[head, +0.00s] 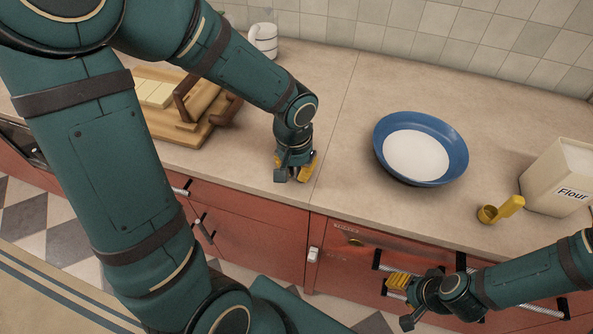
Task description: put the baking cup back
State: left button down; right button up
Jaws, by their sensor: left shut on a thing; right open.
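My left gripper (294,175) points down at the counter near its front edge. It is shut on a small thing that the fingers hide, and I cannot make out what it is. A small yellow cup with a handle (489,213), which may be the baking cup, sits on the counter at the right, left of the flour box, apart from both grippers. My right gripper (401,303) is open, in front of the red drawer fronts at the lower right, near a dark bar handle (377,260).
A blue bowl with white contents (462,146) stands on the counter (335,205). A flour box (560,175) is at the far right. A wooden board (170,127) with pale slices and a rolling pin lies left, with a white mug (264,40) behind. The middle of the counter is clear.

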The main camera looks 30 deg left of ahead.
pick_arm(q)
jog(key=shift+f, duration=0.15)
jog(key=c, duration=1.1)
grip_release()
jog(key=shift+c, duration=0.2)
jog(key=shift+r, duration=0.45)
jog(key=r+p, duration=0.1)
jog(key=r, duration=0.2)
jog(key=r+p, duration=0.1)
jog(key=r, duration=0.3)
jog(key=r+p, duration=0.1)
jog(key=r, duration=0.3)
jog(key=shift+s+a+r, duration=0.1)
jog(key=shift+s+r, duration=0.1)
jog(key=shift+s, duration=0.1)
